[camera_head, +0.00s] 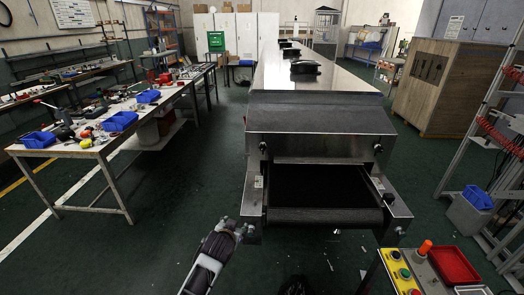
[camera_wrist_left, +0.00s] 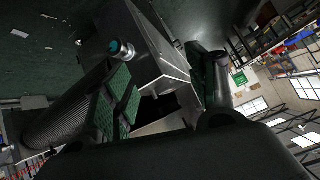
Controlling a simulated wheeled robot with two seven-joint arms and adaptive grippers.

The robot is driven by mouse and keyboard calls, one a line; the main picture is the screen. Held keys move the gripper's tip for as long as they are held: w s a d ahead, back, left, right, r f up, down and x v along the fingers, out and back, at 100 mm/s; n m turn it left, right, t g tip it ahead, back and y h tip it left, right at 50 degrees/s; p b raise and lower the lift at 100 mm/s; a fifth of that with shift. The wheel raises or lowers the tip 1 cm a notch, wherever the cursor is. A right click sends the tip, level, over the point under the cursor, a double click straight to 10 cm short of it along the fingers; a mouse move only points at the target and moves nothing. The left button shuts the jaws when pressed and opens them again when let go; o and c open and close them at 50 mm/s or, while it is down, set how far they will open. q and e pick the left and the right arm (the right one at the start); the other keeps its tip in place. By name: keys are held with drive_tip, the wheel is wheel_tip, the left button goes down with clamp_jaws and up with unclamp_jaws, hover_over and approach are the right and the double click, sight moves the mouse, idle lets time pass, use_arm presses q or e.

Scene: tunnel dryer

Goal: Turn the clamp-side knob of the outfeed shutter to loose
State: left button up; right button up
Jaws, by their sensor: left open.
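The dryer's outfeed end (camera_head: 318,115) faces me, with a dark belt (camera_head: 320,190) in its open mouth. The shutter (camera_head: 318,147) is a metal panel above the mouth. A dark knob sits at its left end (camera_head: 263,147), another at its right end (camera_head: 378,148). I cannot tell which is the clamp-side knob, or how either is set. My left gripper (camera_head: 236,227) is low at the dryer's front left corner, below the left knob. In the left wrist view its green-padded fingers (camera_wrist_left: 165,90) are apart, with metal frame between and beyond them. A round teal-capped part (camera_wrist_left: 122,50) shows there.
A workbench (camera_head: 75,150) with blue bins and tools stands at left. A control panel (camera_head: 400,270) with buttons and a red tray (camera_head: 454,265) are at the lower right. A metal rack (camera_head: 480,140) stands at right. The floor between bench and dryer is mostly clear.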

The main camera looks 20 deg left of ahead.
use_arm(q)
drive_tip(key=w+r+t, duration=0.1)
drive_tip(key=w+r, duration=0.1)
drive_tip(key=w, duration=0.1)
drive_tip(key=w+r+t, duration=0.1)
drive_tip(key=w, duration=0.3)
drive_tip(key=w+r+t, duration=0.1)
drive_tip(key=w+r, duration=0.1)
drive_tip(key=w, duration=0.2)
drive_tip(key=shift+a+r+t+y, duration=0.15)
drive_tip(key=shift+r+t+y, duration=0.15)
drive_tip(key=shift+t, duration=0.1)
drive_tip(key=w+d+r+m+t+h, duration=0.1)
drive_tip(key=w+r+t, duration=0.3)
drive_tip(key=w+r, duration=0.4)
drive_tip(key=shift+w+d+m, duration=0.6)
drive_tip(key=shift+w+d, duration=0.2)
use_arm(e)
drive_tip(key=s+d+f, duration=0.4)
drive_tip(key=s+f, duration=0.7)
drive_tip(key=s+d+f+g, duration=0.1)
drive_tip(key=s+d+f, duration=0.4)
drive_tip(key=s+f, duration=0.5)
drive_tip(key=shift+s+f+h, duration=0.3)
drive_tip(key=shift+s+f, duration=0.1)
drive_tip(key=shift+f, duration=0.5)
use_arm(q)
drive_tip(key=shift+r, duration=0.1)
use_arm(e)
drive_tip(key=shift+w, duration=0.1)
